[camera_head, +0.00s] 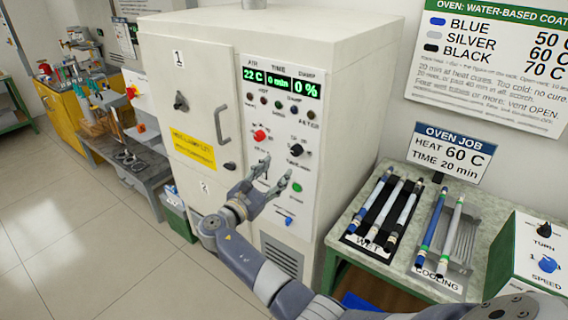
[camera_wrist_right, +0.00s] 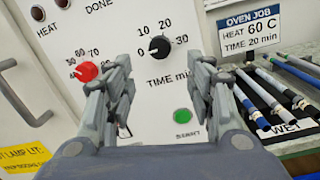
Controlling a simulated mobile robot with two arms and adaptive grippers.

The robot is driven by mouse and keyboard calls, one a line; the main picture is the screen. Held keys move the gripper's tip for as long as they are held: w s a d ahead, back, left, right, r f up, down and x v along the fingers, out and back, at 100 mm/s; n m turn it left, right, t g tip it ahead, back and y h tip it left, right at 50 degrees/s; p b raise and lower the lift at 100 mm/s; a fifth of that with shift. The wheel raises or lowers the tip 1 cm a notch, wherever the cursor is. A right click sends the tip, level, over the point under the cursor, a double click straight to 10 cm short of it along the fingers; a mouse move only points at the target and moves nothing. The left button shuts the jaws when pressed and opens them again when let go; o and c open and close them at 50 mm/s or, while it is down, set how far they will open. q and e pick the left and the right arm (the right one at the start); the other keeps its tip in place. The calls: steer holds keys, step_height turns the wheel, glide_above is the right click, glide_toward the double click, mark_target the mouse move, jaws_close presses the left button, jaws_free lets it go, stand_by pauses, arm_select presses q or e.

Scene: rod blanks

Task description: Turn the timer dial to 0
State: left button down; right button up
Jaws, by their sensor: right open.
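The timer dial is a black knob (camera_head: 297,150) on the white oven's front panel. In the right wrist view the timer dial (camera_wrist_right: 160,47) has the marks 10, 20 and 30 around it and "TIME min" below. Its exact pointer direction is too small to tell for sure. The oven display (camera_head: 279,82) reads 22 C, 0 min and 0 %. My right gripper (camera_head: 278,172) is open and empty in front of the panel, below the dial. In the wrist view its fingers (camera_wrist_right: 163,75) stand apart on either side of the dial, which shows beyond them. My left gripper is not in view.
A red heat dial (camera_wrist_right: 85,71) is left of the timer dial, and a green start button (camera_wrist_right: 183,116) is below it. A door handle (camera_head: 222,125) sticks out at the left. A table (camera_head: 345,215) with several rods stands right of the oven.

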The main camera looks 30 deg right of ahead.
steer(key=shift+v, duration=1.25)
steer(key=s+a+f+y+b, duration=0.1)
steer(key=s+f+y, duration=0.3)
steer(key=f, duration=1.2)
steer(key=s+f+y+b, duration=0.1)
steer(key=s+f+y, duration=0.25)
steer(key=f, duration=1.35)
steer(key=s+a+f+m+g+y+b, duration=0.1)
steer(key=s+a+f+m+g+y, duration=0.1)
steer(key=s+f, duration=0.7)
steer(key=s+a+f+m+g+y+b, duration=0.1)
steer(key=s+a+f+m+g+y, duration=0.15)
steer(key=s+f, duration=0.6)
steer(key=s+a+f+m+y, duration=0.1)
steer(key=s+f+m, duration=0.3)
steer(key=s, duration=0.6)
steer(key=s+a+f+m+g+y+b, duration=0.1)
steer(key=s+f+m, duration=0.4)
steer(key=s, duration=0.5)
steer(key=s+a+f+m+g+y+b, duration=0.1)
steer(key=s+f+m+y, duration=0.2)
steer(key=s+f, duration=0.4)
steer(key=s+m, duration=0.1)
steer(key=s, duration=0.3)
